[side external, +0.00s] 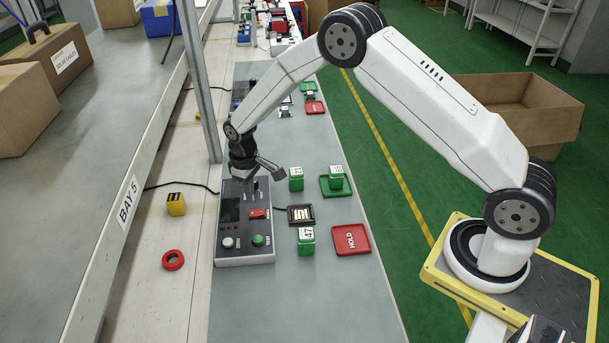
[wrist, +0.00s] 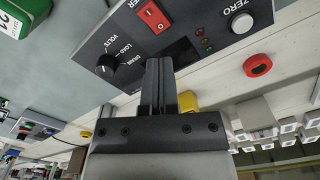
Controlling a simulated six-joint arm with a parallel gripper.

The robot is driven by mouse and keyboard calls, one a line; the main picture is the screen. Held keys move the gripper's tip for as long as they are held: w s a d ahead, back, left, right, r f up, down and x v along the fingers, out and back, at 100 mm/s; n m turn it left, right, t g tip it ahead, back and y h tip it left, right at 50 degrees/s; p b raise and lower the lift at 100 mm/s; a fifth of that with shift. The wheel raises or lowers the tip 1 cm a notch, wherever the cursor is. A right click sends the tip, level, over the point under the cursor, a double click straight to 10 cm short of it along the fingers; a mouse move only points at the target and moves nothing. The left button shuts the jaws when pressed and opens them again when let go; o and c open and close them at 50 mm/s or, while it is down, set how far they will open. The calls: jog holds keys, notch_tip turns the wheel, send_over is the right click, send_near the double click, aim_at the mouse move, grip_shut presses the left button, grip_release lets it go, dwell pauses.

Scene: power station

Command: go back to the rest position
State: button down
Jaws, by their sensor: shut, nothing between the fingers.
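My gripper (wrist: 159,88) is shut and empty, with its two fingers together in the wrist view. In the side view my gripper (side external: 247,178) is low over the far end of the grey control box (side external: 243,259). Whether it touches the box cannot be told. The wrist view shows the box panel (wrist: 207,42) with a red rocker switch (wrist: 153,17), a black knob (wrist: 108,64) and a white ZERO button (wrist: 241,22). My arm reaches across the bench from its base on the right.
Green-and-white blocks (side external: 306,241) stand right of the box, one on a green tray (side external: 346,191). A red HOLD tray (side external: 350,240) and a small black dock (side external: 301,215) are near. A yellow block (side external: 176,204) and red ring (side external: 173,260) lie left. A post (side external: 200,80) rises close by.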

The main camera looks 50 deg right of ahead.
jog(key=shift+s+r, duration=0.1)
jog(key=s+d+r+m+t, duration=0.1)
jog(key=s+r, duration=0.5)
jog(key=s, duration=0.6)
jog(key=s+d+r+m+t, duration=0.1)
jog(key=s+r, duration=0.5)
jog(key=s, duration=0.6)
jog(key=shift+d+r+m+t, duration=0.3)
jog(key=shift+d+r+m, duration=0.15)
jog(key=shift+d, duration=0.2)
